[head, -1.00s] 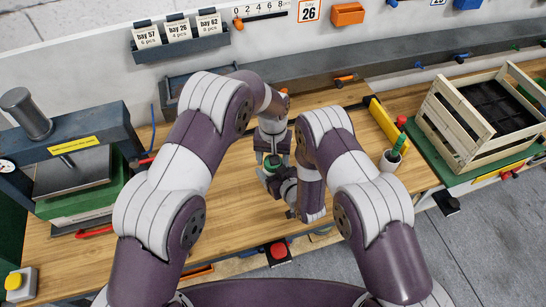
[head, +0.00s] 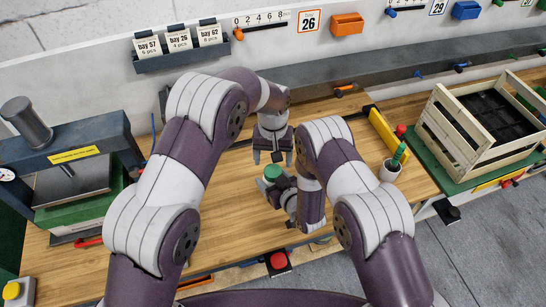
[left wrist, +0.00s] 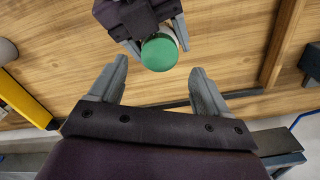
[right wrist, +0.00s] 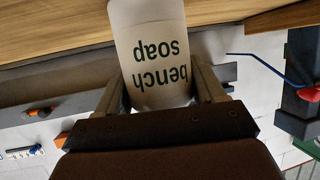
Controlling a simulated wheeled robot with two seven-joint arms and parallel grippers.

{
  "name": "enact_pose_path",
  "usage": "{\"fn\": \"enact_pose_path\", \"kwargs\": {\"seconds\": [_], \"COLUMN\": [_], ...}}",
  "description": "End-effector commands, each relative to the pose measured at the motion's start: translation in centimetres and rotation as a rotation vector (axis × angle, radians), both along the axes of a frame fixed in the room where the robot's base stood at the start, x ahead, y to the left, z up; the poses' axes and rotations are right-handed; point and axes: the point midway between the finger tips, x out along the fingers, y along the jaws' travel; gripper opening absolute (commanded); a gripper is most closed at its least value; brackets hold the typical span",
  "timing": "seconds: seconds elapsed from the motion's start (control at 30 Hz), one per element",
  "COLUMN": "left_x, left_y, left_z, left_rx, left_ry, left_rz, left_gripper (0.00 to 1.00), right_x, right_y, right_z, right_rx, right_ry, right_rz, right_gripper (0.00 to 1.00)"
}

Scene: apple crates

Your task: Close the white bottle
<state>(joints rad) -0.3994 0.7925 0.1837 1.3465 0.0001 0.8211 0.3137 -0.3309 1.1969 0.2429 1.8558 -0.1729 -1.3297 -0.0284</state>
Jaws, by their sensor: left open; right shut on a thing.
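The white bottle (right wrist: 150,50), lettered "bench soap", is gripped between the fingers of my right gripper (right wrist: 166,84) in the right wrist view. A green cap (head: 272,171) sits at the bottle's top end; it shows as a round green disc in the left wrist view (left wrist: 159,53). I cannot tell whether it is fully tightened. My left gripper (head: 272,158) is open, fingers pointing down, just above and behind the cap in the head view. In the left wrist view the cap is beyond the open fingertips, apart from them. Most of the bottle is hidden in the head view.
A press (head: 70,175) stands on the left of the wooden bench (head: 235,225). To the right are a white pot (head: 390,168) with a green item, a yellow bar (head: 388,130) and a wooden crate (head: 460,125). The bench around the grippers is mostly clear.

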Motion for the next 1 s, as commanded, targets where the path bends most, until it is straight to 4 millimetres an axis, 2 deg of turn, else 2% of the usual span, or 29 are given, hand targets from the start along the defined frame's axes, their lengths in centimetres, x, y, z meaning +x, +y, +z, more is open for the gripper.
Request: {"fn": "enact_pose_path", "kwargs": {"seconds": [0.1, 0.23, 0.57, 0.67, 1.0], "left_x": [0.1, 0.0, 0.0, 0.0, 0.0], "left_y": [-0.1, 0.0, 0.0, 0.0, 0.0], "left_z": [1.8, 3.0, 3.0, 2.3, -3.1], "left_rx": [-0.002, 0.000, 0.000, 0.001, 0.001], "left_ry": [-0.005, -0.002, -0.001, 0.000, 0.000], "left_rz": [0.204, 0.374, 0.402, 0.401, 0.400], "left_gripper": [0.77, 0.77, 0.77, 0.77, 0.77], "right_x": [0.0, 0.0, 0.0, 0.0, 0.0], "right_y": [0.0, 0.0, 0.0, 0.0, 0.0], "right_z": [0.0, 0.0, 0.0, 0.0, 0.0], "right_rx": [0.000, 0.000, 0.000, 0.000, 0.000], "right_ry": [0.000, 0.000, -0.001, -0.001, -0.001], "right_rz": [0.000, 0.000, 0.000, -0.001, -0.001], "right_gripper": [0.00, 0.00, 0.00, 0.00, 0.00]}}
